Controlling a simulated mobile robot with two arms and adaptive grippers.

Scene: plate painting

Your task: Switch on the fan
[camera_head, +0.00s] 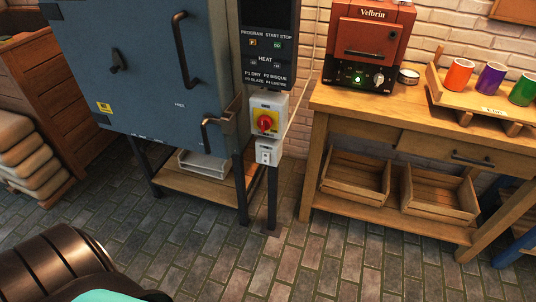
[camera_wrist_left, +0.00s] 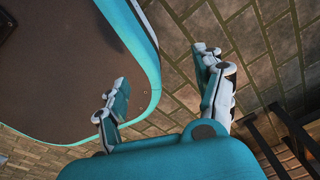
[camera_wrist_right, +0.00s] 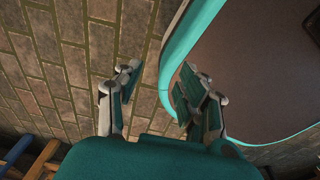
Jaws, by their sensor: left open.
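No fan that I can recognise shows in any view. In the head view, a yellow switch plate with a red rotary knob (camera_head: 265,123) is on a grey box at the kiln's right side. A small white switch box (camera_head: 268,152) hangs just below it; its markings are too small to read. My left gripper (camera_wrist_left: 163,65) is open and empty over the brick floor in the left wrist view. My right gripper (camera_wrist_right: 160,67) is open and empty in the right wrist view. Neither gripper shows in the head view, and both appear away from the switches.
The blue-grey kiln (camera_head: 150,75) stands on a wooden-shelved stand, with a control panel (camera_head: 266,50) beside it. A wooden workbench (camera_head: 400,120) at right holds a red Velbrin machine (camera_head: 368,45) and several coloured mugs. The paved floor (camera_head: 250,255) in front is clear.

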